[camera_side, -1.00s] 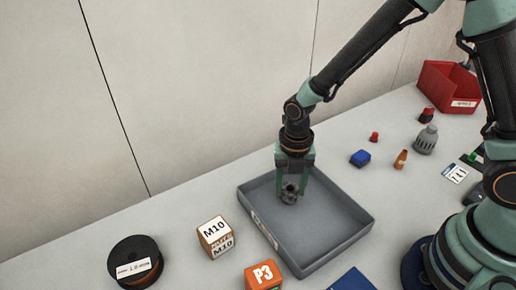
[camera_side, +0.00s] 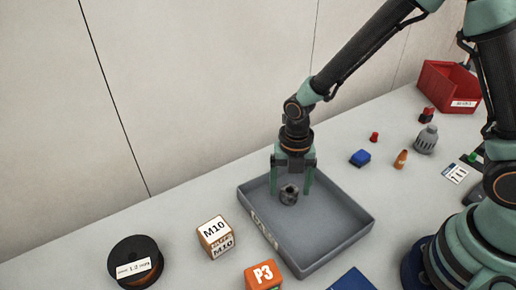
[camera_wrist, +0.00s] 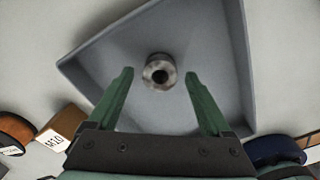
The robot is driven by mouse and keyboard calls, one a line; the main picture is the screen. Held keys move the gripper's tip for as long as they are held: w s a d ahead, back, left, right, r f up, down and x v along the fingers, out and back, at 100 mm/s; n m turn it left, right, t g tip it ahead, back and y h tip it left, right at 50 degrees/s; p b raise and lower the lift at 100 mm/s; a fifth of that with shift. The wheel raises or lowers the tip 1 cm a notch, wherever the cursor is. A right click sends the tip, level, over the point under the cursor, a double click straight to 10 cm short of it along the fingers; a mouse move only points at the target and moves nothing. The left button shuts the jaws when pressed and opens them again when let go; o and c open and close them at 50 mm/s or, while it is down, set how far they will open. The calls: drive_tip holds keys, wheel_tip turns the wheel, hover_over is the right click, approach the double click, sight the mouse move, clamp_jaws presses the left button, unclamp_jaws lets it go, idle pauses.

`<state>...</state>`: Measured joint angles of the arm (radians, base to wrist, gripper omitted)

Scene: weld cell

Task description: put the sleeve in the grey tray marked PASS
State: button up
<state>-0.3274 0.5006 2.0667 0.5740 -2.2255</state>
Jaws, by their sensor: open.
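The sleeve (camera_side: 288,196), a short grey metal ring with a dark bore, is inside the grey tray, near its back left corner, and seems to stand on the floor. In the wrist view the sleeve (camera_wrist: 160,72) shows its bore towards the camera. The grey tray (camera_side: 318,256) has a white label on its left wall, too slanted to read here; the tray also shows in the wrist view (camera_wrist: 220,45). My gripper (camera_side: 291,190) is open above the tray floor, with its green fingers on either side of the sleeve and a gap to each.
A box marked M10 (camera_side: 215,237), an orange P3 block (camera_side: 264,275) and a dark spool (camera_side: 135,262) lie left and in front of the tray.

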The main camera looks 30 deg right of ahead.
sight(290, 190)
wheel_tip(290, 190, up, 11)
drive_tip(key=s+d+r+m+t, duration=0.2)
drive_tip(key=d+r+m, duration=0.3)
drive_tip(key=m, duration=0.9)
drive_tip(key=s+d+r+m+t, duration=0.3)
drive_tip(key=d+r+m, duration=0.3)
drive_tip(key=m, duration=0.9)
drive_tip(key=shift+s+d+r+t, duration=0.3)
drive_tip(key=shift+s+d, duration=0.15)
drive_tip(key=shift+s, duration=0.25)
